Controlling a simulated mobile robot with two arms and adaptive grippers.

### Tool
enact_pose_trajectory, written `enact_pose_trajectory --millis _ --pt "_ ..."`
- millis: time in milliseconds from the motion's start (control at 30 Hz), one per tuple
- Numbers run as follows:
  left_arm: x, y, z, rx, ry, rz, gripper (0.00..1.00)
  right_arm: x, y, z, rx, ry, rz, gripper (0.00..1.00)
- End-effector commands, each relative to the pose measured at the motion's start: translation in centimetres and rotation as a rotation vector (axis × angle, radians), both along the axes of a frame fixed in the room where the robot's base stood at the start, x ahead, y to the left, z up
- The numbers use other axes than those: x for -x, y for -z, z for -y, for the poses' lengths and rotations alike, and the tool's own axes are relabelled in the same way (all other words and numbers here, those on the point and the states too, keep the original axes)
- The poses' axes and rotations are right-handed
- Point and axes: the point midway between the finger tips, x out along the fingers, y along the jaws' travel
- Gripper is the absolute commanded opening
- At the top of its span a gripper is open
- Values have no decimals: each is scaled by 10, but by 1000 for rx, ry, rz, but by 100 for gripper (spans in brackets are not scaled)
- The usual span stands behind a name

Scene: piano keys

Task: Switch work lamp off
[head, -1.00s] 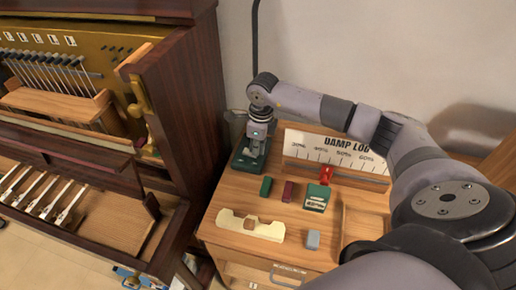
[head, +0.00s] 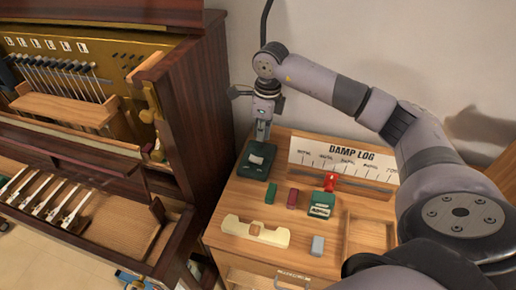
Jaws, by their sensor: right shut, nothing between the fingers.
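The work lamp's dark green base (head: 246,171) stands at the back left corner of the wooden cabinet top, with a pale rocker switch (head: 256,159) on its upper face. The lamp's thin black stem (head: 266,22) rises behind my arm; its head is out of view. My right gripper (head: 262,139) points down, shut and empty, just above and behind the switch in the picture. I cannot tell whether its tips touch the base. My left gripper is not in view.
A "DAMP LOG" board (head: 343,158) with a red slider (head: 331,181) stands at the back. Small green, dark red and grey blocks and a cream holder (head: 255,231) lie in front. An open piano (head: 185,110) stands close on the left.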

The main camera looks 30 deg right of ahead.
Motion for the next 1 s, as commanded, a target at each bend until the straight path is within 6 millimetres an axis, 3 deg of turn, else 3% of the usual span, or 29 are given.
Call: enact_pose_trajectory --millis 100,300,1000 --pt "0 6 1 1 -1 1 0 1 -20 1 1 0 3 0" --pt "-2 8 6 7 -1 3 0 3 -37 2 1 0 1 0" --pt "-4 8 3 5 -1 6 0 3 -39 3 1 1 -1 0"
